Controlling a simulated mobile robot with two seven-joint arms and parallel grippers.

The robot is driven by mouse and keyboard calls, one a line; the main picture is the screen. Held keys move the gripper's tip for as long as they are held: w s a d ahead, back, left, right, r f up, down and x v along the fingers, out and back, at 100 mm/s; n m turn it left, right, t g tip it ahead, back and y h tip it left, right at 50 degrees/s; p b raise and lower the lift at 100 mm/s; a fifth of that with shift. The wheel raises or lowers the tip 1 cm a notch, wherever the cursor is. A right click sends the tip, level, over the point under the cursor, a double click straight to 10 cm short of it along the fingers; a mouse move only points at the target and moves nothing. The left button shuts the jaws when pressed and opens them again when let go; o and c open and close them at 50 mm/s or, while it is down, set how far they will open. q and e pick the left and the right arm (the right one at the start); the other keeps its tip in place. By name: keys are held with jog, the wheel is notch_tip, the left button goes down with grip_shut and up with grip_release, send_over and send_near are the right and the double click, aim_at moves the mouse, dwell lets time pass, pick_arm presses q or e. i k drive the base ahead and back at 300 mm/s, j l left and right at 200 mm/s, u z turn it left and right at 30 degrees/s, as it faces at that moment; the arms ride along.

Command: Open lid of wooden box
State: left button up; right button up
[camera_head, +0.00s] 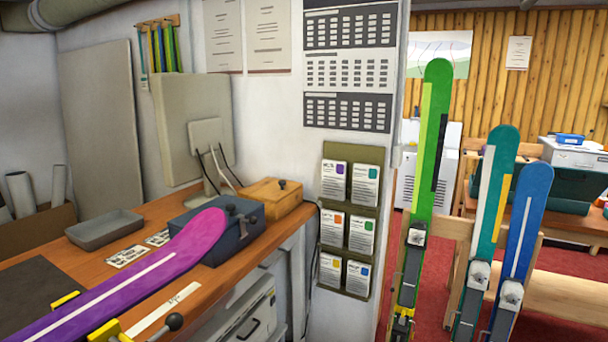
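A small wooden box (268,203) sits at the far right end of the wooden workbench (160,215), near the wall. Its lid appears shut, and a small dark knob (282,184) shows on top. Its left side is partly hidden by a grey-blue metal box (232,243) in front of it. Neither of my grippers is in view.
A purple ski (150,268) lies along the bench with its tip against the grey-blue box. A grey tray (104,229), cards and a monitor (185,125) stand behind. Green, teal and blue skis (425,170) stand at the right. A leaflet rack (349,222) hangs beside the bench end.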

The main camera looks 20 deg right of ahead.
aim_at(269, 189)
jog(key=i+l+z, duration=0.2)
jog(key=i+l, duration=0.15)
jog(key=i+l+z, duration=0.2)
jog(key=i+l, duration=0.15)
jog(key=i+l+z, duration=0.15)
jog(key=i, duration=0.35)
jog(key=i+l+z, duration=0.2)
jog(key=i, duration=0.2)
jog(key=i+z, duration=0.3)
jog(key=i, duration=0.15)
